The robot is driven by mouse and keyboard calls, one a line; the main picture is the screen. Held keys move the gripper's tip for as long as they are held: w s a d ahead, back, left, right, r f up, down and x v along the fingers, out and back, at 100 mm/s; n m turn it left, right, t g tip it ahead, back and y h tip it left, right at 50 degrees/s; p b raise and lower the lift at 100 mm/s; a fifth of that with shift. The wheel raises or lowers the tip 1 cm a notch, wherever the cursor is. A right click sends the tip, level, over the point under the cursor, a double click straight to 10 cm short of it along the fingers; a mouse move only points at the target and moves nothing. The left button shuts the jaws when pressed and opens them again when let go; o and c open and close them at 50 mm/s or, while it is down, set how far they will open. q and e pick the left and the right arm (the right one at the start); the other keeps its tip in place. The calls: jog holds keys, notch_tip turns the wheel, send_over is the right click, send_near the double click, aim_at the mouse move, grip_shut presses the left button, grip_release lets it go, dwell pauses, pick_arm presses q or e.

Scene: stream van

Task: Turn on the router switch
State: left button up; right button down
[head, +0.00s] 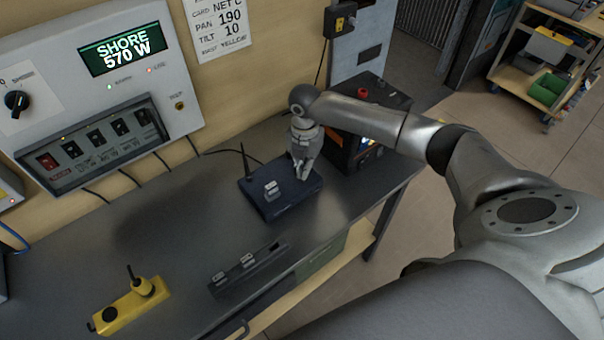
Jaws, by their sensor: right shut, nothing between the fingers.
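The router is a dark blue box (278,203) with a black antenna at its back left, on the grey workbench. A small light grey piece (271,188) sits on its top, left of my gripper. My right gripper (304,177) points down at the router's right part, its fingers closed with nothing between them. The fingertips are at or just above the top face; I cannot tell if they touch. The router's switch is not clearly made out and may be hidden by the fingers. My left gripper is out of view.
A wall panel (180,60) reads "SHORE 570 W" and has a row of switches. A black box (372,140) stands right behind my right gripper. A dark rail (250,268) and a yellow control box (130,305) lie at the front. The bench's middle left is clear.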

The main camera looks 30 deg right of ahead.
jog(key=shift+s+f+b, duration=0.1)
jog(key=shift+f+b, duration=0.5)
jog(key=shift+f, duration=0.7)
dwell(0.5)
jog(key=shift+r, duration=0.1)
jog(key=shift+r+p, duration=0.8)
jog(key=shift+p, duration=0.2)
notch_tip(320, 180, up, 5)
jog(key=p, duration=0.5)
jog(key=shift+r, duration=0.2)
jog(key=shift+f, duration=0.15)
